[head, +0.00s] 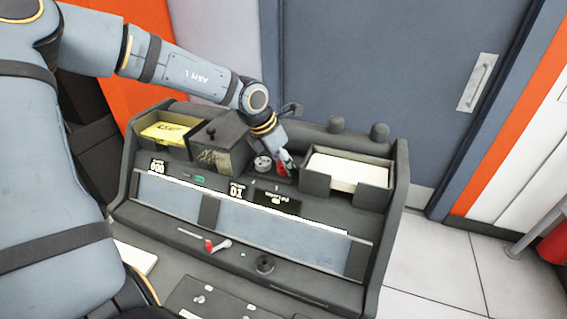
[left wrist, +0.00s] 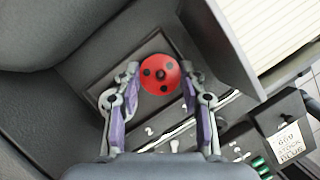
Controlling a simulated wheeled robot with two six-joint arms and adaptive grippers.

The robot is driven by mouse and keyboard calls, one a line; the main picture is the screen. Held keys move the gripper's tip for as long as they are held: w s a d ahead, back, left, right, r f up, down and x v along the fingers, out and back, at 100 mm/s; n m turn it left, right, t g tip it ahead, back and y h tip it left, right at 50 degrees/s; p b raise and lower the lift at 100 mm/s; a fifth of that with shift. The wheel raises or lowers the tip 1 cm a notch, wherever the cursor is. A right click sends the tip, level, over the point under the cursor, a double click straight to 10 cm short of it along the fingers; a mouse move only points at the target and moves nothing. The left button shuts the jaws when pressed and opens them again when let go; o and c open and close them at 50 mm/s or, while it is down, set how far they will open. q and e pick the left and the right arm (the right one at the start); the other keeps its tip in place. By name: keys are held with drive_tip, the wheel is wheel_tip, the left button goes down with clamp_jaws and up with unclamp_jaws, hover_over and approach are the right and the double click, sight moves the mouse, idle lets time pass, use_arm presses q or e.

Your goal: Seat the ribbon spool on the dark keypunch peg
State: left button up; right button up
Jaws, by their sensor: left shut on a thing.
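The ribbon spool (left wrist: 159,75) is a red disc with dark round spots, seen face-on in the left wrist view. My left gripper (left wrist: 161,78) is shut on it, with a fingertip at each side. In the head view the red spool (head: 281,169) shows partly behind the fingers of my left gripper (head: 288,164), low at the back of the dark keypunch (head: 225,170). A dark square panel (left wrist: 98,88) lies behind the spool in the wrist view. The peg is not clearly seen, and I cannot tell whether the spool touches it. My right gripper is out of view.
A card tray (head: 316,185) with white cards stands close on the right. A dark box (head: 218,133) and a tray with yellow cards (head: 165,131) are at left. A blue door (head: 390,90) stands behind.

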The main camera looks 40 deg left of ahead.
use_arm(q)
drive_tip(key=shift+f+b, duration=0.2)
drive_tip(key=shift+b, duration=0.15)
idle(0.4)
drive_tip(key=o, duration=1.1)
drive_tip(key=shift+c, duration=0.2)
drive_tip(key=o, duration=0.4)
wheel_tip(320, 180, up, 9)
drive_tip(key=p, duration=0.6)
